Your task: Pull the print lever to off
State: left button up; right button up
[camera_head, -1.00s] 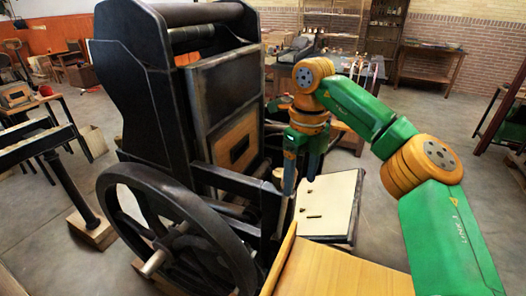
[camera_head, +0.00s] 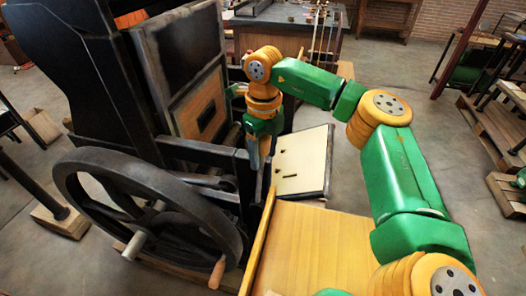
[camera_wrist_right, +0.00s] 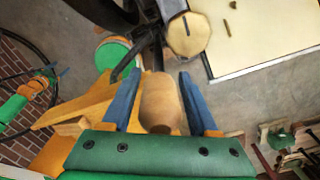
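The print lever's wooden handle (camera_wrist_right: 160,102) shows in the right wrist view, pale brown and rounded. In the head view my right gripper (camera_head: 259,150) is at the front right side of the black press (camera_head: 95,70). The lever is mostly hidden there behind the fingers. My left gripper is not in view.
A large black wheel (camera_head: 75,185) with a wooden crank handle (camera_head: 217,272) stands at the press's front left. A cream board (camera_head: 303,160) lies right of the gripper. A wooden board (camera_head: 310,245) lies in front.

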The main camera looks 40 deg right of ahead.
grip_shut()
dwell(1.2)
